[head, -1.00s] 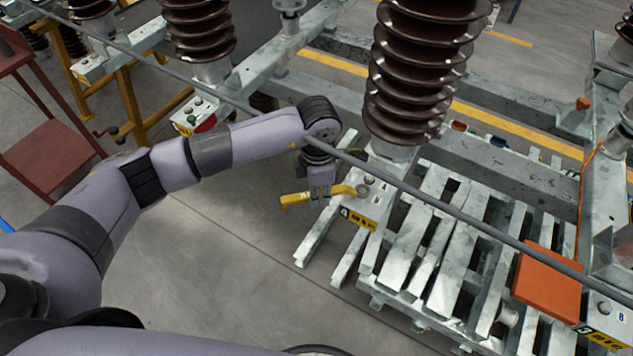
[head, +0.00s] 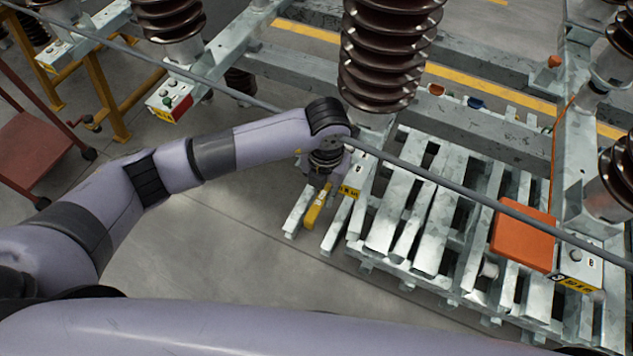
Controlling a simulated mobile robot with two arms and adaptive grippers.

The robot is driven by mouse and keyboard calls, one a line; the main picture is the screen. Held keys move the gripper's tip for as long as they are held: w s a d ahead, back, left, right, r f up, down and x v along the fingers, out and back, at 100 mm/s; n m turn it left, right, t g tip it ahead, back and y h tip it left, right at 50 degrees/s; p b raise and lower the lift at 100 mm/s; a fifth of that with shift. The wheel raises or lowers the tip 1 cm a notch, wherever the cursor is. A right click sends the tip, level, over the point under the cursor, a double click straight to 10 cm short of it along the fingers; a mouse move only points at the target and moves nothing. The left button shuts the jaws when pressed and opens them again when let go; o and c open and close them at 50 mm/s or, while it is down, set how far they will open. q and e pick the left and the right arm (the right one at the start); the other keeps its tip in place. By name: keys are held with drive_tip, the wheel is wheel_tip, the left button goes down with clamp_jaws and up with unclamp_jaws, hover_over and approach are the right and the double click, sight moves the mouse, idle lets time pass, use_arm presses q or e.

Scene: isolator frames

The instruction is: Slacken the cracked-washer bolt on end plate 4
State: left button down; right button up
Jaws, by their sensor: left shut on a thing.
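My left gripper (head: 321,183) is shut on a yellow wrench (head: 315,208), low beside the end plate (head: 355,172) at the foot of the middle brown insulator. The wrench's handle points down toward the front. Its head end is hidden behind my gripper and wrist, so I cannot tell whether it sits on a bolt. The plate carries a black-and-yellow label (head: 348,191), too small to read surely. The cracked washer cannot be made out. My right gripper is out of view.
A grey bar (head: 460,190) crosses in front of the frames. An orange block (head: 523,236) lies on the galvanised slats to the right. A red cart (head: 35,150) is at left. The floor at front left is clear.

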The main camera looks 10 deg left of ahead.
use_arm(q)
drive_tip(key=shift+r, duration=0.1)
drive_tip(key=shift+r+p, duration=2.2)
drive_tip(key=shift+r, duration=1.25)
